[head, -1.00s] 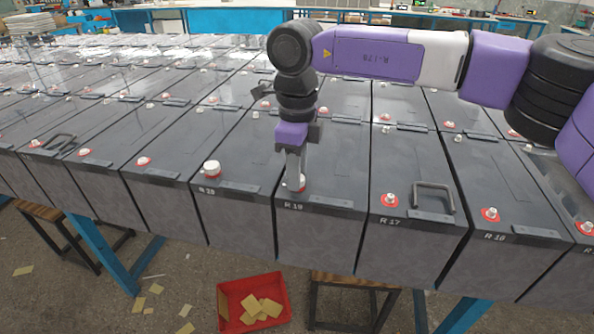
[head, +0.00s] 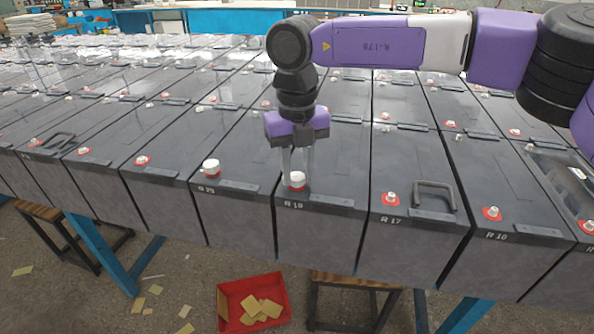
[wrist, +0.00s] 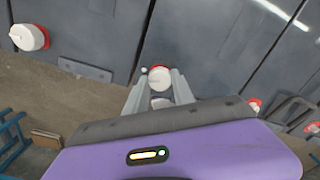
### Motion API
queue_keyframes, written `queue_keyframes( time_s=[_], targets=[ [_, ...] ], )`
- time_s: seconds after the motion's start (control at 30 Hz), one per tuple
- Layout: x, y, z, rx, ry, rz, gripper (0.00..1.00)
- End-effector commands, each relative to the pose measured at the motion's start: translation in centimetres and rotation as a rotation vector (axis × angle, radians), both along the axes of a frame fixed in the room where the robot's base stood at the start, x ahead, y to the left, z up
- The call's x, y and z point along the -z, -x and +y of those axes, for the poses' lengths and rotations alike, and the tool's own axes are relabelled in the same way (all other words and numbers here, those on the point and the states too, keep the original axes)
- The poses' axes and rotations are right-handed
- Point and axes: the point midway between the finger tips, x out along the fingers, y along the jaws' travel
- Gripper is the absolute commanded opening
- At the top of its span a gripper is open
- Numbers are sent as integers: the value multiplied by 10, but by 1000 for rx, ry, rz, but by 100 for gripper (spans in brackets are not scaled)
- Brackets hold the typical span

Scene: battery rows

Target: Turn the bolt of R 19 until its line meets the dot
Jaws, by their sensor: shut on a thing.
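The white bolt (head: 297,179) with a red base stands at the front of the middle battery (head: 325,190). That battery's label looks like R 19, but its last digit is too small to be sure. My gripper (head: 298,183) points down with its two fingers shut on this bolt. In the wrist view the bolt (wrist: 160,79) shows between the fingertips, with a small white dot (wrist: 143,71) on the lid just left of it. I cannot clearly make out the line on the bolt.
A similar white cap (head: 211,168) stands on the battery to the left. The R 17 battery to the right has a small bolt (head: 391,198) and a raised black handle (head: 434,194). A red bin (head: 252,302) is on the floor below.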

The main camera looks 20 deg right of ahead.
Motion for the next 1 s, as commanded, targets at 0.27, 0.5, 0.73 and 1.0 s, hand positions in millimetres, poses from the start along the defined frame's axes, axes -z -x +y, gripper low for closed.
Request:
queue_keyframes(
  time_s=[0.27,0.5,0.73,1.0],
  targets=[
    [0,0,0,193,1,-1,0],
    [0,0,0,287,0,-1,0],
    [0,0,0,320,0,0,0],
    [0,0,0,322,0,0,0]
  ],
)
